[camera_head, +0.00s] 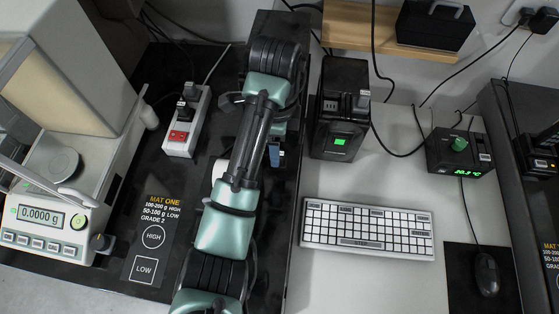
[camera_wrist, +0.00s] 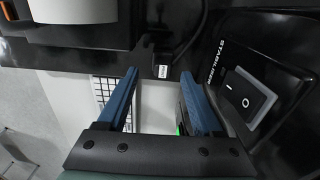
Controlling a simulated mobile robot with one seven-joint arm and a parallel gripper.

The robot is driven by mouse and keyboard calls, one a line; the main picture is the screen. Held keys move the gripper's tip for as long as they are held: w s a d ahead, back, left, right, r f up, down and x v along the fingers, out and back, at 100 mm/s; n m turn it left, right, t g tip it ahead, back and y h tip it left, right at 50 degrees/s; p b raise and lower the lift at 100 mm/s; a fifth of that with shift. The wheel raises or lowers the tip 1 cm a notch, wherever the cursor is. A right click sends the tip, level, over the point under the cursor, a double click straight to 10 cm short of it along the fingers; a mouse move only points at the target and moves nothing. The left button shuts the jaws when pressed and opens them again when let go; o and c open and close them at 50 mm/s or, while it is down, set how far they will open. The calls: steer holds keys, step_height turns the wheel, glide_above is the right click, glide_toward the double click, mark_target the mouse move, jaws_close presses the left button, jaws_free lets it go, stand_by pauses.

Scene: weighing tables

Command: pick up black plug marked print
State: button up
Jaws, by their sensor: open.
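I cannot read the word "print" on any plug. In the wrist view a small black plug or connector with a white label (camera_wrist: 163,71) hangs at a dark edge, just beyond and between my fingertips; its lettering is too small to read. My gripper (camera_wrist: 160,78) has its blue fingers apart with nothing between them. In the head view my gripper (camera_head: 274,153) is partly hidden by my arm, left of the black stabiliser box. A black plug (camera_head: 182,111) sits in the white power strip (camera_head: 179,147) on the left; no marking on it is legible.
The black stabiliser box (camera_head: 337,143) with a green display stands right of my gripper; its rocker switch (camera_wrist: 246,97) is close to the right finger. A white keyboard (camera_head: 367,229), a balance (camera_head: 45,222) and a black device with a green knob (camera_head: 458,157) stand around. Cables cross the back.

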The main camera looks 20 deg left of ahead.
steer(key=f, duration=0.5)
steer(key=shift+w+d, duration=0.1)
steer(key=shift+w, duration=0.15)
jaws_close()
